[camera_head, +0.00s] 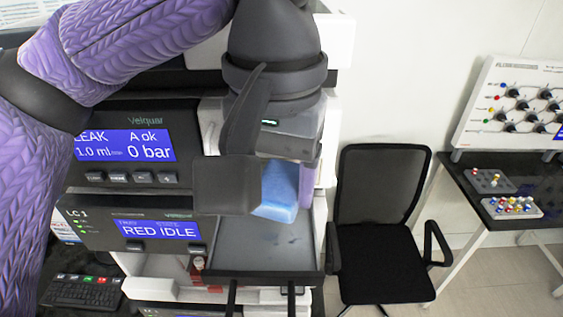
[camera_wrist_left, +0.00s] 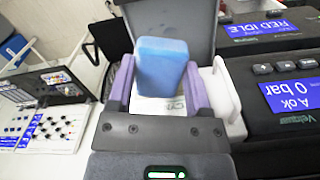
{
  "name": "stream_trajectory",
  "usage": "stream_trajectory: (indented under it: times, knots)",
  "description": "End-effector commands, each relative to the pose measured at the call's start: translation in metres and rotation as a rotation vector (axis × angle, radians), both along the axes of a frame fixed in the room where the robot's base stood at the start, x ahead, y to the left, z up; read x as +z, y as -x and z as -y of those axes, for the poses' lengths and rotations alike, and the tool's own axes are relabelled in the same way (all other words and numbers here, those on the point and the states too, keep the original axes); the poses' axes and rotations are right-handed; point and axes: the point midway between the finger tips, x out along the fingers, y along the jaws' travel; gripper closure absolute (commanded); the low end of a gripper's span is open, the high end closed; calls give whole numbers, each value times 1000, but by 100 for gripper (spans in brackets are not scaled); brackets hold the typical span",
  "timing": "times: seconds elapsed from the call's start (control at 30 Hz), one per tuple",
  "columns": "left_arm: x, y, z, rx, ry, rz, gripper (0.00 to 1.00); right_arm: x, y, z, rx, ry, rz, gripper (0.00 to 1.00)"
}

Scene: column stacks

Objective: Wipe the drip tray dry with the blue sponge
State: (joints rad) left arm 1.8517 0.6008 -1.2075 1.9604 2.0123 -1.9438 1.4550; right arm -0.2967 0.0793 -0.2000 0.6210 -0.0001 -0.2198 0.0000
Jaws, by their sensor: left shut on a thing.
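The blue sponge (camera_head: 281,186) is held by my left gripper (camera_head: 284,170), whose purple pads close on its two sides. In the left wrist view the sponge (camera_wrist_left: 162,66) stands out between the pads of the gripper (camera_wrist_left: 158,88). The grey drip tray (camera_head: 250,256) lies below the sponge in the head view, with a few small dark wet-looking spots on its floor. Part of the tray is hidden behind my gripper and arm. The tray (camera_wrist_left: 178,22) is also beyond the sponge in the wrist view. I cannot tell whether sponge and tray touch.
The instrument stack with blue displays (camera_head: 150,232) stands directly left of the tray. A black chair (camera_head: 383,230) is to the right. A bench (camera_head: 480,190) with a knob panel (camera_head: 515,105) is at the far right. A keyboard (camera_head: 85,291) lies at lower left.

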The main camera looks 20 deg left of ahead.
Motion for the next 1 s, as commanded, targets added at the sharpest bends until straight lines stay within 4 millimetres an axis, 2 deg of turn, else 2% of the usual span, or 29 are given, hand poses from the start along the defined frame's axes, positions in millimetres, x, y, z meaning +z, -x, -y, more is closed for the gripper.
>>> stream_trajectory:
  times: [0.23,0.5,0.7,1.0]
  knots:
    - [-3,0,0,-1,0,-1,83,-1,4,0,0,0,-6,53]
    - [-40,0,0,-2,-1,-2,83,-18,3,0,0,0,-6,53]
    - [-57,0,0,0,0,-1,83,-24,3,0,0,0,-6,53]
    - [-59,0,0,0,0,0,83,-24,3,0,0,1,-5,53]
